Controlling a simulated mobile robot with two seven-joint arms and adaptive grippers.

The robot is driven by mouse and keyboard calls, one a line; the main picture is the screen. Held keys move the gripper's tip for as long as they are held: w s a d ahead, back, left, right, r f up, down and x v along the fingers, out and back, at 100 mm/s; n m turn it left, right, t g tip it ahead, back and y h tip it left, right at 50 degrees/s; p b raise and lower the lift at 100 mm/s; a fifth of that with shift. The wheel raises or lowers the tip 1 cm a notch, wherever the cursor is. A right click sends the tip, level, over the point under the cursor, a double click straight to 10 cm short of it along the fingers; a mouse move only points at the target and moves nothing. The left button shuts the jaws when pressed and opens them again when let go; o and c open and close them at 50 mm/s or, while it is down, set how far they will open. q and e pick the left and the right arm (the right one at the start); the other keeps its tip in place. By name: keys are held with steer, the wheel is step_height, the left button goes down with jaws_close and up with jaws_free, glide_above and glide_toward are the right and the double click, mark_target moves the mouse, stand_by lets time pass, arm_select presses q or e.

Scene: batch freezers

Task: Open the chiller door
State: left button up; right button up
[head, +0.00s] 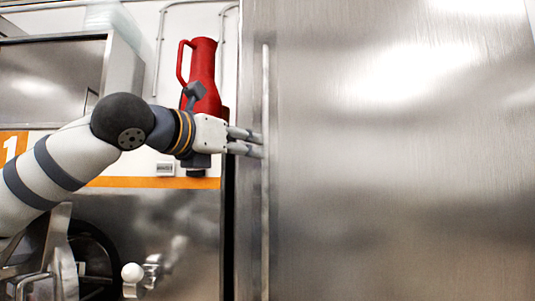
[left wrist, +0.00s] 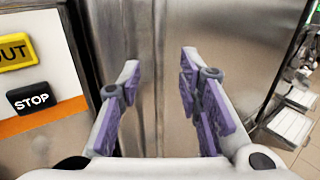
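The chiller door (head: 400,190) is a large brushed-steel panel that fills the right half of the head view, and it looks shut. Its handle (head: 265,225) is a long, thin vertical bar near the door's left edge. My left gripper (head: 258,143) points at the handle from the left, its fingertips at the bar. In the left wrist view the gripper (left wrist: 160,72) is open, with its purple-padded fingers apart. The vertical bar (left wrist: 159,60) shows between them. I cannot tell whether a finger touches it. My right gripper is out of view.
A red jug (head: 203,75) stands behind my left wrist. Left of the door is a steel machine with an orange stripe (head: 150,182) and a white-knobbed tap (head: 132,272). A black STOP button (left wrist: 31,97) shows at left in the wrist view. Open floor (left wrist: 305,160) lies at right.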

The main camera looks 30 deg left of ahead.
mark_target(265, 153)
arm_select(q)
steer(key=w, duration=0.8)
steer(key=shift+f, duration=0.15)
steer(key=shift+c, duration=0.2)
steer(key=shift+s, duration=0.1)
jaws_close()
